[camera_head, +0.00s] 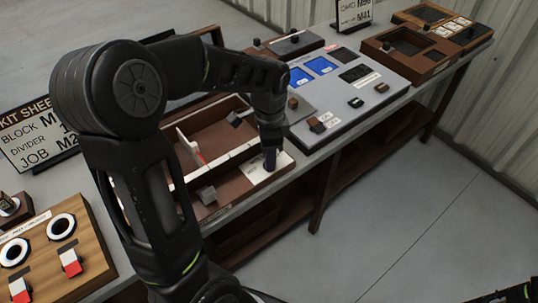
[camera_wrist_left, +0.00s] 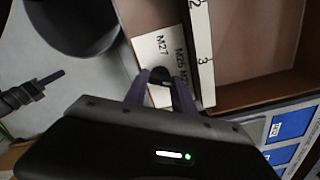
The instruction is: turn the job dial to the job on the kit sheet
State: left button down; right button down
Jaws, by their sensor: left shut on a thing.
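The job dial is a dark knob (camera_wrist_left: 160,88) on a white plate (camera_wrist_left: 158,52) printed M27, M26 and another label partly covered. In the head view the plate (camera_head: 259,170) is at the near right end of a brown wooden tray. My left gripper (camera_wrist_left: 160,92) is shut on the knob, one purple finger on each side; it also shows in the head view (camera_head: 270,158). The knob's pointer is hidden. The kit sheet (camera_head: 38,130) stands at the left; its block, divider and job lines are partly hidden by my arm. My right gripper (camera_head: 515,294) shows only in part.
The tray (camera_head: 222,208) holds a white divider and a grey block. A grey panel (camera_head: 350,95) with blue screens and knobs is right of the dial. A wooden box (camera_head: 60,250) with round dials and red-white switches is at lower left. The floor in front is clear.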

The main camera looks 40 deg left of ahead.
pick_arm(q)
jog(key=shift+n, duration=0.6)
jog(key=c, duration=1)
grip_release()
jog(key=shift+c, duration=0.2)
notch_tip(320, 180, up, 8)
jog(key=shift+f, duration=0.1)
